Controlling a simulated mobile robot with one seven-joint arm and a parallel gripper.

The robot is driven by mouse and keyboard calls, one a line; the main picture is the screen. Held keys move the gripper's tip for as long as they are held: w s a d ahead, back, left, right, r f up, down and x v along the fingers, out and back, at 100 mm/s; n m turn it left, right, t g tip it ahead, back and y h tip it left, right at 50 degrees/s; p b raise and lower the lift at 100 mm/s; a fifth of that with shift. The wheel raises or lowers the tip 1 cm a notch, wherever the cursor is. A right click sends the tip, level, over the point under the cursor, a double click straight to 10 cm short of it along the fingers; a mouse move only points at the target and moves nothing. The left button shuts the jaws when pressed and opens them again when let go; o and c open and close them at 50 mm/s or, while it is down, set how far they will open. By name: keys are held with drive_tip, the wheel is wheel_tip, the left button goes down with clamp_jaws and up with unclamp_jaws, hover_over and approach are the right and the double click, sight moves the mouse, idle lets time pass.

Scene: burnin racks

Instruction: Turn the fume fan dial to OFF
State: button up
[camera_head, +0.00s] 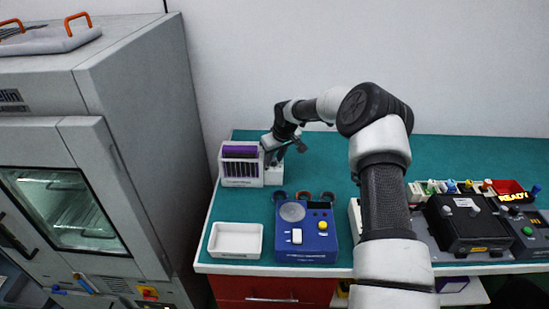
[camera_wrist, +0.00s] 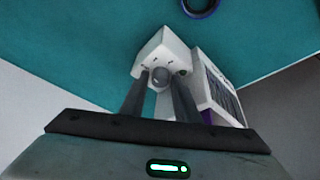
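A small white box (camera_head: 273,178) stands at the back left of the teal bench, against the right side of a purple-and-white rack. In the wrist view the box (camera_wrist: 165,52) shows a round grey dial (camera_wrist: 161,77) on its face, with small dark marks and a greenish spot nearby. I cannot read the marks or the dial's setting. My gripper (camera_wrist: 160,84) points at this face with its two fingers apart, one on each side of the dial. I cannot tell whether they touch it. In the head view my gripper (camera_head: 272,157) is small and partly hides the box.
The rack (camera_head: 241,181) is close beside my gripper. A white tray (camera_head: 235,255) and a blue device (camera_head: 305,256) stand nearer the front edge. A black device (camera_head: 468,230) is at the right, and a tall grey cabinet (camera_head: 140,130) at the left.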

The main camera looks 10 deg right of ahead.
clamp_jaws()
drive_tip(key=n, duration=0.1)
drive_tip(key=n+y+b, duration=0.1)
drive_tip(key=n, duration=0.1)
drive_tip(key=shift+w+d+f+n+g, duration=0.1)
drive_tip(key=shift+d+f+n+g, duration=0.05)
drive_tip(key=shift+n+g, duration=0.15)
drive_tip(key=shift+r+n+y+b, duration=0.2)
drive_tip(key=shift+n+y+b, duration=0.15)
drive_tip(key=shift+n, duration=0.15)
unclamp_jaws()
drive_tip(key=b+v, duration=0.1)
drive_tip(key=v, duration=1.6)
drive_tip(key=shift+r, duration=0.3)
drive_tip(key=shift+w, duration=0.15)
